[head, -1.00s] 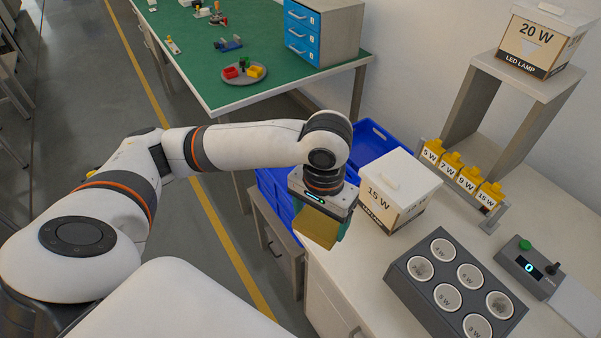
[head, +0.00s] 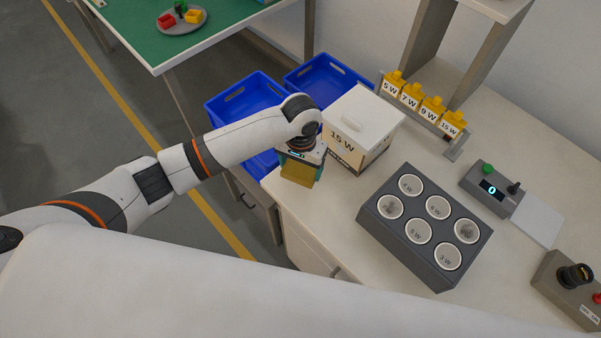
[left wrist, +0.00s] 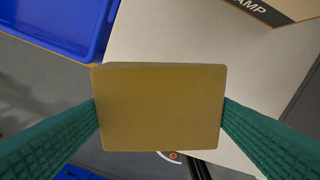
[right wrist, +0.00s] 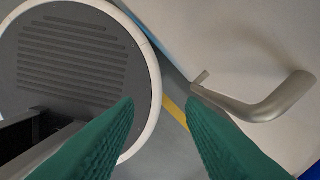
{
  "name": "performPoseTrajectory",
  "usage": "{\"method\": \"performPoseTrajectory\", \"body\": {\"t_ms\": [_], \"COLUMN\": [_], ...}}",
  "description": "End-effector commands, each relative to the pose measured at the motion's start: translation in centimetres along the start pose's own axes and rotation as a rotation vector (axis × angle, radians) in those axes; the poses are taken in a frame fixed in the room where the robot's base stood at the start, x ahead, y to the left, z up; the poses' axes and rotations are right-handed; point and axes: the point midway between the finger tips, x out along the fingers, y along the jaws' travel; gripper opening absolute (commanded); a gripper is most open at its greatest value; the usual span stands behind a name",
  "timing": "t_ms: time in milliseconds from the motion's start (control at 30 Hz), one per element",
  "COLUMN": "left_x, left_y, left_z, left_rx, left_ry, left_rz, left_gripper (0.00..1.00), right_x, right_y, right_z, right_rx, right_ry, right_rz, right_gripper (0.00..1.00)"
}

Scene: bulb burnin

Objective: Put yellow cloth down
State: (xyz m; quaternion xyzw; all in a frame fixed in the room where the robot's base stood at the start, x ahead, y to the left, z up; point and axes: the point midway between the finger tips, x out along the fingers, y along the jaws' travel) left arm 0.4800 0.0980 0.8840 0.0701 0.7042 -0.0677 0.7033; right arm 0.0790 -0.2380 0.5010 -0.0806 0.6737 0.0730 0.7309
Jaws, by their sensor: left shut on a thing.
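The yellow cloth (head: 299,171) is a flat, folded, block-like piece. It also fills the middle of the left wrist view (left wrist: 160,107). My left gripper (head: 300,166) is shut on it, with a green finger at each side. In the head view it hangs near the left edge of the white worktop, beside the 15 W box. Whether the cloth touches the worktop I cannot tell. My right gripper (right wrist: 160,120) shows only in the right wrist view, with its green fingers apart and nothing between them.
The white 15 W box (head: 364,122) stands right of the left gripper. Blue crates (head: 325,75) are behind it. A dark tray with round sockets (head: 374,216) and a rack of yellow-topped holders (head: 428,112) stand on the worktop (head: 318,222). A curved handle (right wrist: 280,98) is near the right gripper.

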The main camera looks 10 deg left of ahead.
Motion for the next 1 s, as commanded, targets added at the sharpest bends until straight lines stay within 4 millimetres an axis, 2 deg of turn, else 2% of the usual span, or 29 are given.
{"method": "performPoseTrajectory", "body": {"t_ms": [133,333,767,800,900,1000], "left_x": [1.4,4.0,4.7,4.7,4.7,4.6], "left_y": [0.0,0.0,0.0,0.0,0.0,0.0], "left_z": [0.0,0.0,0.0,0.0,0.0,0.0], "left_rx": [-0.001,-0.002,-0.001,-0.001,-0.001,-0.001], "left_ry": [0.002,0.000,-0.001,-0.001,-0.001,-0.001], "left_rz": [0.000,0.000,-0.001,-0.001,-0.001,-0.001], "left_gripper": [0.61,0.61,0.61,0.86,1.00,1.00], "right_x": [-0.2,-0.4,-0.3,-0.3,-0.3,-0.3], "right_y": [-0.2,-0.1,0.6,0.6,0.6,0.6], "right_z": [1.1,1.1,0.7,0.6,0.6,0.6], "right_rx": [0.000,0.001,0.005,0.005,0.005,0.005], "right_ry": [-0.018,-0.017,-0.011,-0.010,-0.010,-0.009], "right_rz": [-0.002,-0.002,0.007,0.007,0.007,0.007], "right_gripper": [0.36,0.36,0.36,0.36,0.36,0.36]}}
